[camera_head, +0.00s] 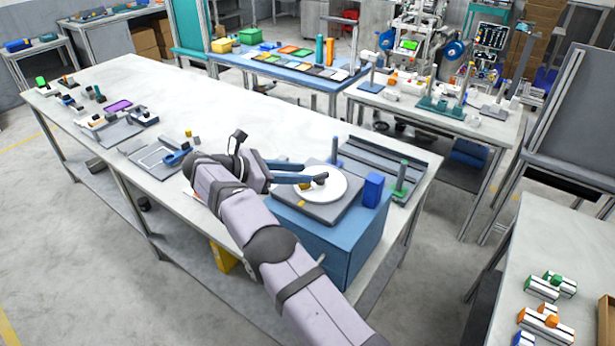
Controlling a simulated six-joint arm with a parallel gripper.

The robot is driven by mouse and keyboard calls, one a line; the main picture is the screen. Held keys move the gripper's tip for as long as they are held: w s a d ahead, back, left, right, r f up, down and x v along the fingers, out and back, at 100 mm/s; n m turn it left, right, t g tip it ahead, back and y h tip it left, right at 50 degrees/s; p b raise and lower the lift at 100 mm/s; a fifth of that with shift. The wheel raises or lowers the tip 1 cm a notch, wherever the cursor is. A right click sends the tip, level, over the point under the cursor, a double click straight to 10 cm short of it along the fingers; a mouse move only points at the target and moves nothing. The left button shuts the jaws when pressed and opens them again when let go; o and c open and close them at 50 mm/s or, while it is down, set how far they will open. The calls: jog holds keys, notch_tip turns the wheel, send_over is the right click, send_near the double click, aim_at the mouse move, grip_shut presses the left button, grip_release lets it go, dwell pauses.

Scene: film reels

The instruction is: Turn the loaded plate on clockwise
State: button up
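The white round plate (335,192) lies flat on a grey square base (334,217) on top of a blue box (345,240). A small dark knob (321,178) stands on the plate near its middle. My gripper (308,174) reaches in from the left with two blue fingers over the plate's left side. The fingers are apart. The nearer fingertip is close to the knob; I cannot tell whether it touches. Nothing shows clearly held between the fingers. My wrist hides the area left of the base.
A blue block (373,190) stands at the base's right, with a green post (401,178) beyond it. A blue post (334,151) and grey rails (378,163) are behind. A grey tray (155,158) lies left on the white table (215,110), whose middle is clear.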

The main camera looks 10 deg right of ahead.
jog(key=shift+v, duration=0.95)
jog(key=shift+d, duration=0.1)
